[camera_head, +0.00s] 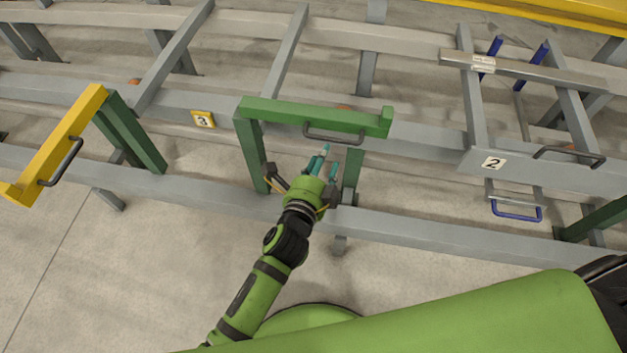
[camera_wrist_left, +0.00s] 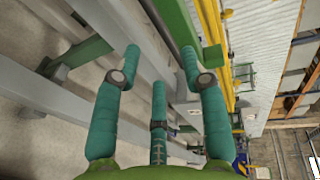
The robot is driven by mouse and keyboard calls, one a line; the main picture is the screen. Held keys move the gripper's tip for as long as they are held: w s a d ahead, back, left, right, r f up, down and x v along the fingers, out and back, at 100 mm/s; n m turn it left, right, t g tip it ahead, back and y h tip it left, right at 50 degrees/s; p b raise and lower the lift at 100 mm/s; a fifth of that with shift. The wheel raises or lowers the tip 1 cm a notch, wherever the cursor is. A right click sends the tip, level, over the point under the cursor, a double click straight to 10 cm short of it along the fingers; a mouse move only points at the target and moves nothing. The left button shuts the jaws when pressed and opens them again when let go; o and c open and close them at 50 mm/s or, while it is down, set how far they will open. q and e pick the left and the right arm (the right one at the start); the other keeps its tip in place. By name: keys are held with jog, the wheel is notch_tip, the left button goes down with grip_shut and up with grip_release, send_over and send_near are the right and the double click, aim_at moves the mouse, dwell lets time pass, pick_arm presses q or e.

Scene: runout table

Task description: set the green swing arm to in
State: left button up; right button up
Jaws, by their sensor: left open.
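The green swing arm (camera_head: 290,114) lies roughly parallel to the grey rails, across the top of green posts. Its dark loop handle (camera_head: 335,137) hangs on the near side, right of its middle. My left gripper (camera_head: 323,160) has teal fingers and is open, just below the handle in the picture and apart from it as far as I can tell. In the left wrist view the open fingers (camera_wrist_left: 160,70) have nothing between them. A green bar (camera_wrist_left: 178,22), probably the swing arm, runs past the right finger there. My right gripper is not in view.
A yellow swing arm (camera_head: 62,142) with a handle sticks out at the left, near a "3" plate (camera_head: 203,119). A "2" plate (camera_head: 493,162) and a blue handle (camera_head: 516,212) are at the right. Grey rails (camera_head: 440,232) run across. Bare floor lies in front.

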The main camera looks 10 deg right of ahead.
pick_arm(q)
jog(key=v, duration=0.8)
jog(key=s+a+f+n+g+y+p, duration=0.25)
jog(key=a+f+n, duration=0.2)
jog(key=f, duration=0.45)
jog(key=s+a+f+n+g+y+p, duration=0.1)
jog(key=s+a+f+n+g, duration=0.15)
jog(key=a+f, duration=0.5)
jog(key=s+a+f+n+g+y+p, duration=0.2)
jog(key=s+a+f+n, duration=0.15)
jog(key=f, duration=0.65)
jog(key=s+a+f+n+g+y+p, duration=0.1)
jog(key=s+a+f+n, duration=0.3)
jog(key=s, duration=0.7)
jog(key=s+a+f+n+g+y+p, duration=0.1)
jog(key=s+a+f+n+g, duration=0.3)
jog(key=s+a+n, duration=0.3)
jog(key=s+a+f, duration=0.1)
jog(key=s+a, duration=0.1)
jog(key=s, duration=0.3)
jog(key=shift+s+f+g+p, duration=0.15)
jog(key=shift+f+g+p, duration=0.05)
jog(key=shift+g+p, duration=0.1)
